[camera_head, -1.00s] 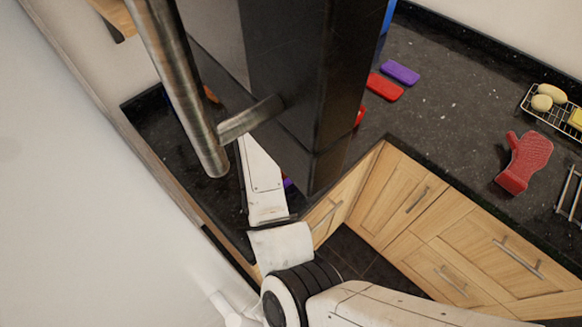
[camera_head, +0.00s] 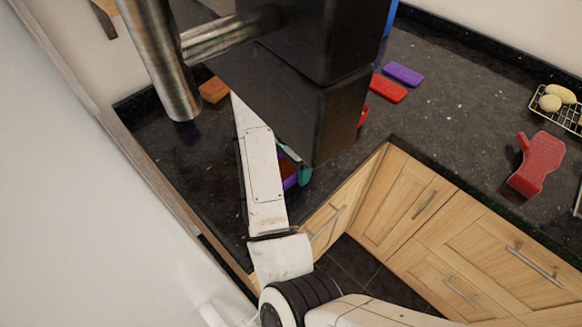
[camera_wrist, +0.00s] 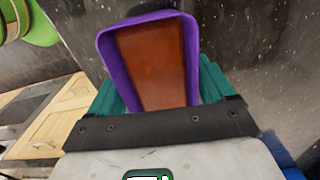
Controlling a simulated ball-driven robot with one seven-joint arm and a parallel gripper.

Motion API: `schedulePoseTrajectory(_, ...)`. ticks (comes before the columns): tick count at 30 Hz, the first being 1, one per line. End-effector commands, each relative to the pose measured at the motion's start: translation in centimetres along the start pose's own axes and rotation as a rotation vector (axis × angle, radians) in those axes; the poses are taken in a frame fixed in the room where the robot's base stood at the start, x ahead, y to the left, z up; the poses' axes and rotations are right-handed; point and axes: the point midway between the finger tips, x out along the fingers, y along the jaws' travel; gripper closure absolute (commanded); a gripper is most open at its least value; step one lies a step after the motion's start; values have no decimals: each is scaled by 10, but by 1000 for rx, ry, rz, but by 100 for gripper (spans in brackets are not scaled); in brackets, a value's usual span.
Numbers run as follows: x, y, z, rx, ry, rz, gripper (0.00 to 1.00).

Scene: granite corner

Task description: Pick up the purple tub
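The purple tub (camera_wrist: 191,60) shows large in the wrist view, with its open side toward the camera and a brown inside. My gripper (camera_wrist: 160,85) has teal fingers on either side of the tub, seemingly touching it and shut on it. The tub's lower end is hidden behind the gripper's dark front bar. In the head view a small purple part of the tub (camera_head: 290,181) shows beside a teal finger of my gripper (camera_head: 304,176).
Red (camera_head: 388,89) and purple (camera_head: 403,74) flat blocks lie on the dark counter (camera_head: 455,110). A brown block (camera_head: 214,90) sits at left. A red mitt (camera_head: 537,165) and wire rack (camera_head: 560,110) are at right. Wooden cabinets (camera_head: 410,195) stand below the counter edge.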

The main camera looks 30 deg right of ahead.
Motion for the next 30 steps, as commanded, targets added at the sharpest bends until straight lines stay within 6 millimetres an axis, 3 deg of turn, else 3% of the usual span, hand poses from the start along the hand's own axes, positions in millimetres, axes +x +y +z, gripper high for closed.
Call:
schedulePoseTrajectory(2,0,0,0,0,0,0,26)
schedulePoseTrajectory(14,0,0,0,0,0,0,64)
schedulePoseTrajectory(30,-13,-1,-4,0,0,-1,65)
